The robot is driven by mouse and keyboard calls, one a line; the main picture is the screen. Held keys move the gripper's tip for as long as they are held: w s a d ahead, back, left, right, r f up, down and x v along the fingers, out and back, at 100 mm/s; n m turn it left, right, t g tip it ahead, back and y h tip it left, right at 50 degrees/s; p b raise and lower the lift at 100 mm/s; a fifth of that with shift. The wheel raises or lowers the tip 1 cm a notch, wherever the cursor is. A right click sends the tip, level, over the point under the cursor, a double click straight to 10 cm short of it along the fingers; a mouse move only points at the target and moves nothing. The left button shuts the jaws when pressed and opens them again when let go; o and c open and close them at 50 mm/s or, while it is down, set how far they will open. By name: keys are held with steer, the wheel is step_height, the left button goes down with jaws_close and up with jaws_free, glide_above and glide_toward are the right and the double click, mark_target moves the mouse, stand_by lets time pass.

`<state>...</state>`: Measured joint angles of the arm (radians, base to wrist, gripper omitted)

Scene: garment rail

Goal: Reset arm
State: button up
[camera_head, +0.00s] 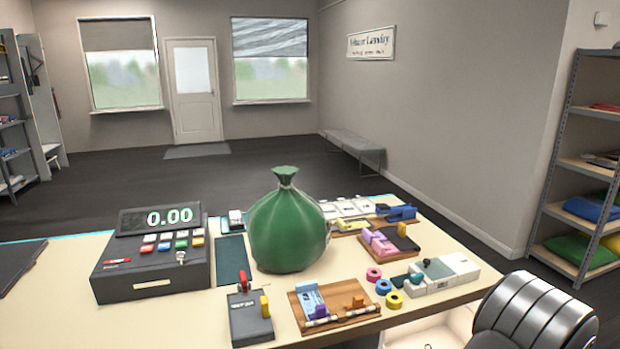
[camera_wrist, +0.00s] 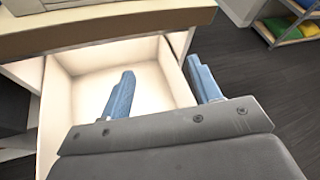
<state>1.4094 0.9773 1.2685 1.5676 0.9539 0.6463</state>
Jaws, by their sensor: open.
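My gripper (camera_wrist: 163,92) shows in the wrist view with two blue fingers set apart and nothing between them. It is over an open, lit drawer (camera_wrist: 88,100) under the counter, which looks empty where I can see into it. In the head view a part of my arm (camera_head: 535,315) shows at the bottom right, beside the counter's front right corner; the gripper itself is out of that picture. The drawer (camera_head: 445,328) also shows there below the counter edge, partly cut off.
A counter (camera_head: 70,285) holds a cash register (camera_head: 152,262), a green tied bag (camera_head: 288,230), a grey device (camera_head: 250,318), wooden trays (camera_head: 335,303) and coloured tape rolls (camera_head: 383,286). A shelf rack (camera_head: 560,160) with folded cloths stands at the right. Open floor (camera_head: 240,175) lies behind the counter.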

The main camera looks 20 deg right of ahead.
steer(key=s+r+n+y, duration=0.1)
steer(key=s+r, duration=0.3)
steer(key=r, duration=0.4)
steer(key=shift+s+a, duration=0.15)
steer(key=shift+s, duration=0.15)
steer(key=shift+o, duration=0.2)
